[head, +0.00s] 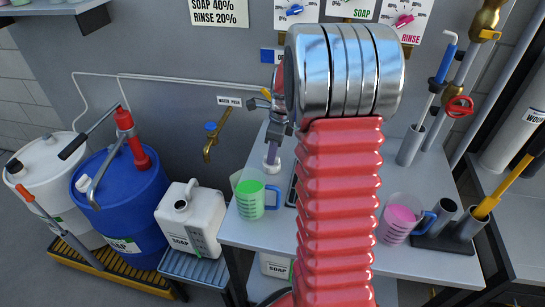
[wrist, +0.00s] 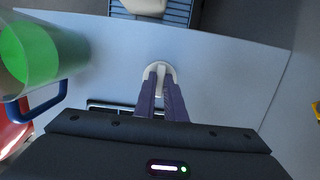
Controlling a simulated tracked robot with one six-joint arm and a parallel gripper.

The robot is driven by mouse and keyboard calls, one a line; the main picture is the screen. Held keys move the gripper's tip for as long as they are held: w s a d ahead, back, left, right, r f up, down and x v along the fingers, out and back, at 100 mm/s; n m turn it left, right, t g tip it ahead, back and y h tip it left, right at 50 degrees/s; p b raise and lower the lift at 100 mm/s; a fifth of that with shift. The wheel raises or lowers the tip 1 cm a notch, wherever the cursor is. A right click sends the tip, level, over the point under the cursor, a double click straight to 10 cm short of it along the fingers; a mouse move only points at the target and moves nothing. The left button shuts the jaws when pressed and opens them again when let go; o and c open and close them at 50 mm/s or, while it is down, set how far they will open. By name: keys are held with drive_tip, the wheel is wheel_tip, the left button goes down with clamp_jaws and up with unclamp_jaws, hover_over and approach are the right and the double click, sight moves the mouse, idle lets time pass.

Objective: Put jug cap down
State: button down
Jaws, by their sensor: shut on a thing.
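My gripper (head: 272,152) points down over the grey table, behind the green-filled measuring jug. Its purple fingers (wrist: 161,92) are shut on a white round jug cap (wrist: 160,72). The cap also shows in the head view (head: 271,167), low at the fingertips; I cannot tell whether it touches the table. The white soap jug (head: 191,220) stands left of the table on a blue slatted stand, its round neck uncapped. Part of it shows at the top of the wrist view (wrist: 146,6). My red arm hides part of the table in the head view.
The green-filled measuring jug (head: 250,196) stands close to my gripper. A pink-filled one (head: 401,217) stands to the right, by grey tubes. A dark flat item (wrist: 105,108) lies beside the fingers. The table surface (wrist: 225,75) around the cap is clear.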

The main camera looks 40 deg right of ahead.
sight(277, 158)
drive_tip(key=shift+f, duration=0.65)
drive_tip(key=c, duration=1.8)
unclamp_jaws()
drive_tip(key=shift+r, duration=0.1)
drive_tip(key=r, duration=0.4)
drive_tip(key=s+r, duration=0.1)
drive_tip(key=r, duration=0.3)
drive_tip(key=d+r, duration=0.1)
drive_tip(key=r, duration=0.2)
drive_tip(key=shift+s+d+r, duration=0.1)
drive_tip(key=shift+s+r, duration=0.1)
drive_tip(key=shift+r, duration=0.2)
